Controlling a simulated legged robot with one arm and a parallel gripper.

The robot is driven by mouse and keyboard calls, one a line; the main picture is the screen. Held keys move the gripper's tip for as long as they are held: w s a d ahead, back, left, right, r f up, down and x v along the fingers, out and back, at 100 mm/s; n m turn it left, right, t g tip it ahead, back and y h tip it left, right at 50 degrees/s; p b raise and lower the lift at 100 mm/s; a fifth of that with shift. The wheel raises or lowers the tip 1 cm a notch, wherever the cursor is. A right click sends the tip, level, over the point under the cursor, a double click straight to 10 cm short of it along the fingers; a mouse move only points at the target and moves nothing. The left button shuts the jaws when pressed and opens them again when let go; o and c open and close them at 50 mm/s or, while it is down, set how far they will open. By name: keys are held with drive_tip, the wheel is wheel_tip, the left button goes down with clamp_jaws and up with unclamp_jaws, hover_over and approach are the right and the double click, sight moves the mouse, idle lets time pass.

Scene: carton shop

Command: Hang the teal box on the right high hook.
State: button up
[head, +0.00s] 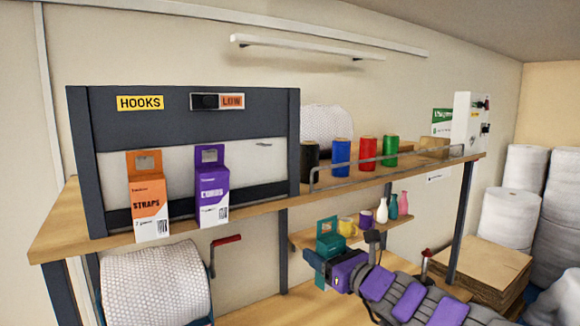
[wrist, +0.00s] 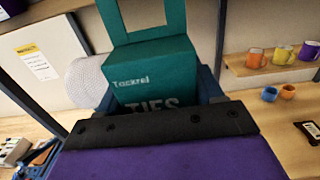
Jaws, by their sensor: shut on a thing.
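The teal box (head: 330,236) has a hang tab with a window and pale lettering. In the wrist view the teal box (wrist: 155,68) stands upright between my gripper's blue fingers, its tab at the top. My gripper (head: 322,257) is shut on its lower part, right of and below the hook board (head: 190,110). A small bare hook (head: 264,144) sticks out at the right of the board's pale panel. An orange STRAPS box (head: 150,200) and a purple box (head: 212,190) are at the board's left and middle; their hooks are hard to see.
The board carries a HOOKS label (head: 140,103) and a LOW sign (head: 232,101). Several coloured spools stand behind a rail (head: 390,163) on the upper shelf. A small lower shelf (head: 375,230) with cups and vases is behind my gripper. A bubble-wrap roll (head: 155,285) is below left.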

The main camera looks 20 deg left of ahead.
drive_tip(key=s+a+r+p, duration=0.2)
drive_tip(key=r, duration=0.5)
drive_tip(key=s+a+r+p, duration=0.2)
drive_tip(key=s+r, duration=0.1)
drive_tip(key=r, duration=0.3)
drive_tip(key=p, duration=0.1)
approach(260, 174)
drive_tip(key=s, duration=0.1)
drive_tip(key=shift+w+a+r+p, duration=0.25)
drive_tip(key=shift+w+a, duration=0.5)
drive_tip(key=shift+w, duration=0.2)
drive_tip(key=shift+w+a+r+p, duration=0.1)
drive_tip(key=shift+w+a+p, duration=0.15)
drive_tip(key=shift+w+a, duration=0.6)
drive_tip(key=shift+w, duration=0.25)
drive_tip(key=shift+w+a+f, duration=0.1)
drive_tip(key=shift+w+a, duration=0.25)
drive_tip(key=shift+a, duration=0.15)
drive_tip(key=shift+w+a+f+p, duration=0.1)
drive_tip(key=shift+w+a+p, duration=0.1)
drive_tip(key=shift+a, duration=0.2)
drive_tip(key=shift+w+a+p, duration=0.1)
drive_tip(key=shift+a+p, duration=0.05)
drive_tip(key=shift+a, duration=0.25)
drive_tip(key=shift+s+a, duration=0.1)
drive_tip(key=shift+s, duration=0.05)
drive_tip(key=shift+w+d+f, duration=0.1)
drive_tip(key=shift+w+d, duration=0.15)
drive_tip(key=shift+s+a, duration=0.1)
